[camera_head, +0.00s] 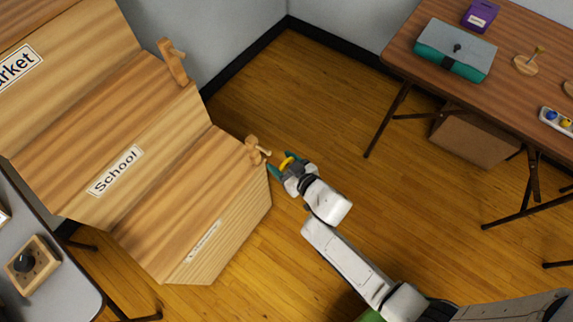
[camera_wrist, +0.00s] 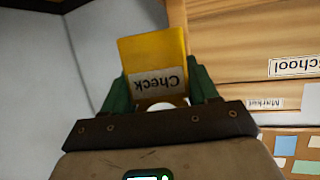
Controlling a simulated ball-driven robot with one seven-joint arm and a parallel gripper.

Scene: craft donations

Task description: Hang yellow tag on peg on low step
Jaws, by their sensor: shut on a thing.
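The yellow tag (camera_wrist: 152,52) has a white label reading "Check", upside down in the wrist view. My gripper (camera_wrist: 160,88) is shut on it with green fingers at either side. In the head view my gripper (camera_head: 282,165) hangs just right of the low step, with a bit of the yellow tag (camera_head: 287,161) showing. The wooden peg (camera_head: 263,151) on the low step (camera_head: 180,205) sticks out from a small post at the step's right end. The gripper is close to the peg's tip; I cannot tell whether the tag touches it.
Another wooden peg (camera_head: 175,52) stands on the middle step, labelled "School" (camera_head: 115,171). A brown table (camera_head: 500,55) at right holds a teal-and-grey box (camera_head: 455,50) and a purple item (camera_head: 480,15). A grey table (camera_head: 50,275) is at lower left.

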